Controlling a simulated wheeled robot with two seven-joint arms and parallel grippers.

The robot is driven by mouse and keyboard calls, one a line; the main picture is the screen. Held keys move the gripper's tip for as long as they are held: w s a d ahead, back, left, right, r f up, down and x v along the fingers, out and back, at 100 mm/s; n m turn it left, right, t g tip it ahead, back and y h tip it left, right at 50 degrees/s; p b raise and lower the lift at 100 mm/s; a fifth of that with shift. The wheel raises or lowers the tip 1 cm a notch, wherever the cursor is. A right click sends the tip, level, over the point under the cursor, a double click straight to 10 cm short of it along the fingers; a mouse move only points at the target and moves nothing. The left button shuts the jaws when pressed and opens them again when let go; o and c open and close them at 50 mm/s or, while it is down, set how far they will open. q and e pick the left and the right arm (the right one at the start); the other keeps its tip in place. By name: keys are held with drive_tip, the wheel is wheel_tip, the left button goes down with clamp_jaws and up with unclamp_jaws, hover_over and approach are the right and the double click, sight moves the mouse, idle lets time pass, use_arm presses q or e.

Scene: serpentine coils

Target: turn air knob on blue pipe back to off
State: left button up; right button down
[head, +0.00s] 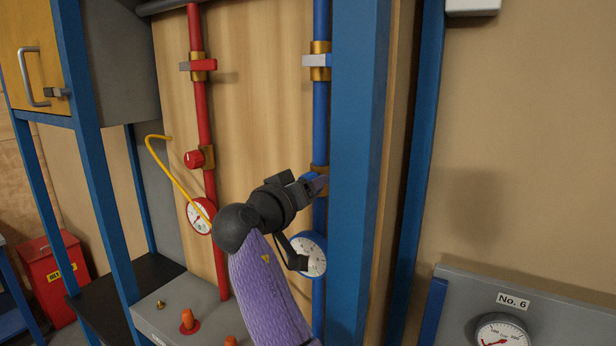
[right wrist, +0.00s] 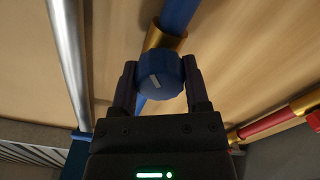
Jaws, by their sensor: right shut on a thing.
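The blue pipe (head: 320,112) runs upright on the wood panel, left of a thick blue post. The blue air knob (right wrist: 158,78) sits on a brass fitting of that pipe and carries a pale pointer line, tilted in the right wrist view. My right gripper (right wrist: 160,82) has a finger on each side of the knob and is shut on it. In the head view my right gripper (head: 314,184) reaches the pipe from the left and mostly hides the knob. My left gripper is not in view.
A blue-rimmed gauge (head: 314,257) sits just below my right gripper. A blue pipe valve with a pale handle (head: 316,61) is above. The red pipe (head: 204,120) with its red knob (head: 194,159) stands left. The blue post (head: 356,150) is close on the right.

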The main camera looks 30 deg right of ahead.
drive_tip(key=shift+r+n, duration=0.15)
drive_tip(key=shift+n, duration=0.25)
drive_tip(key=shift+r+n+p, duration=0.1)
drive_tip(key=shift+n+p, duration=0.7)
drive_tip(key=shift+p, duration=0.25)
drive_tip(key=shift+n+p, duration=0.6)
drive_tip(key=shift+n, duration=0.1)
drive_tip(key=shift+f, duration=0.2)
